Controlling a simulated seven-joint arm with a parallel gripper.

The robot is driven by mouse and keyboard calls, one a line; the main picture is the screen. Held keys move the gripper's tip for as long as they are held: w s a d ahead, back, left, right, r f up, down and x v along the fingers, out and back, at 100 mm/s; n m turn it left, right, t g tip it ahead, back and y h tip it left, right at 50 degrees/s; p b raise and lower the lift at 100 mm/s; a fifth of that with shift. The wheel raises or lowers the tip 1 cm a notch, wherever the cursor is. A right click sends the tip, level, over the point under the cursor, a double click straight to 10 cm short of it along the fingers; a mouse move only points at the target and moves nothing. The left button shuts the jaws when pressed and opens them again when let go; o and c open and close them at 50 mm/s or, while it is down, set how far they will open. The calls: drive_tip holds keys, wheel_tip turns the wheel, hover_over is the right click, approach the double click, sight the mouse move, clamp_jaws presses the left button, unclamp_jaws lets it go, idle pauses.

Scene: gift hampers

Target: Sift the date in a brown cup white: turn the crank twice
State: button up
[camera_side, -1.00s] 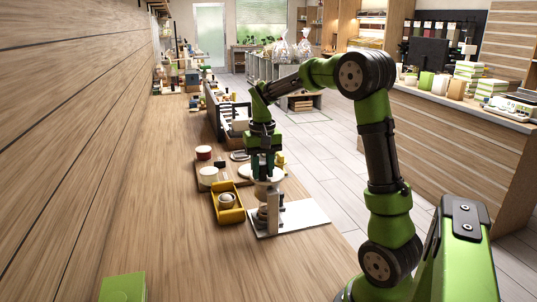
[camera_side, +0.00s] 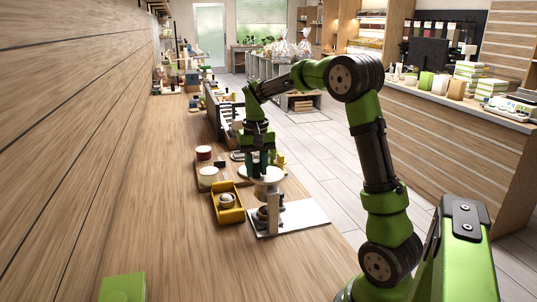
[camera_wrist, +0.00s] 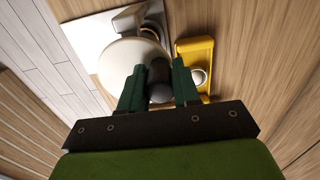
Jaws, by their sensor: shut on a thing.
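The sifter stands on a white base plate (camera_side: 305,217), with a round cream top (camera_side: 270,176) that also shows in the wrist view (camera_wrist: 118,62). A brown cup (camera_side: 263,214) appears beneath the top, partly hidden by the stand. My gripper (camera_side: 260,172) points down at the far left edge of the top. In the wrist view its green fingers (camera_wrist: 159,68) are shut on a dark grey crank knob (camera_wrist: 160,76) beside the cream top. The rest of the crank is hidden. I cannot see what is inside the sifter or cup.
A yellow tray (camera_side: 235,216) holding a small cup (camera_side: 227,200) is just left of the sifter. The near tabletop is mostly clear.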

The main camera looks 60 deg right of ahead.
drive_tip(key=shift+w+d, duration=0.3)
drive_tip(key=shift+w, duration=0.15)
drive_tip(key=shift+w+d, duration=0.35)
drive_tip(key=shift+d, duration=0.15)
